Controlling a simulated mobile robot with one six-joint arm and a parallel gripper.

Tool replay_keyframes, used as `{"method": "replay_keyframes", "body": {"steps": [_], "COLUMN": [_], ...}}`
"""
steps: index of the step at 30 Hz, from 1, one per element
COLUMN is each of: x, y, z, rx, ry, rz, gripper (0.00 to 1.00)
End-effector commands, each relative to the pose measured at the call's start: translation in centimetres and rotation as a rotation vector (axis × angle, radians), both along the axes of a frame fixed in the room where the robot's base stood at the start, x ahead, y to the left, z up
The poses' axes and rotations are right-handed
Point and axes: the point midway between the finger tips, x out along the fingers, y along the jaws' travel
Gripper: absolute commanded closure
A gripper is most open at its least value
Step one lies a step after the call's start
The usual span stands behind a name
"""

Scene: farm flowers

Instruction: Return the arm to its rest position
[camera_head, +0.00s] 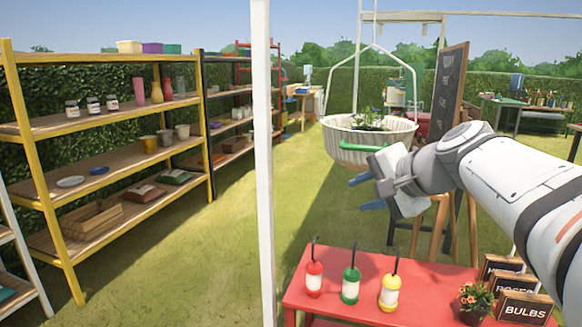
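My arm reaches in from the right edge, with white and grey links, and is extended over the ground behind the red table. My gripper (366,193) points left, below and in front of the hanging basket. Its two blue-grey fingertips are apart, with nothing visible between them. The white hanging basket (345,152) holds a leafy plant (370,121). A green bar (364,147) shows at the basket's front rim, just above the gripper; I cannot tell whether it is attached there.
The red table (335,277) bears red (314,279), green (350,285) and yellow (389,293) bottles, a potted plant (476,300) and signs (525,308). A white post (263,170) stands left of it. A chalkboard easel (447,92) is behind my arm. Yellow shelving (37,165) stands left; grass between is clear.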

Motion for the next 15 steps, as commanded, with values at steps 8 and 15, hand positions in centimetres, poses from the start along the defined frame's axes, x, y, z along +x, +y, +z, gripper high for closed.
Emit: {"method": "replay_keyframes", "body": {"steps": [8, 15], "x": [-8.0, -14.9], "y": [1.7, 0.6], "z": [-2.4, -4.2], "rx": [-0.426, -0.758], "ry": [0.196, 0.311], "rz": [0.279, 0.559], "gripper": [0.66, 0.66]}}
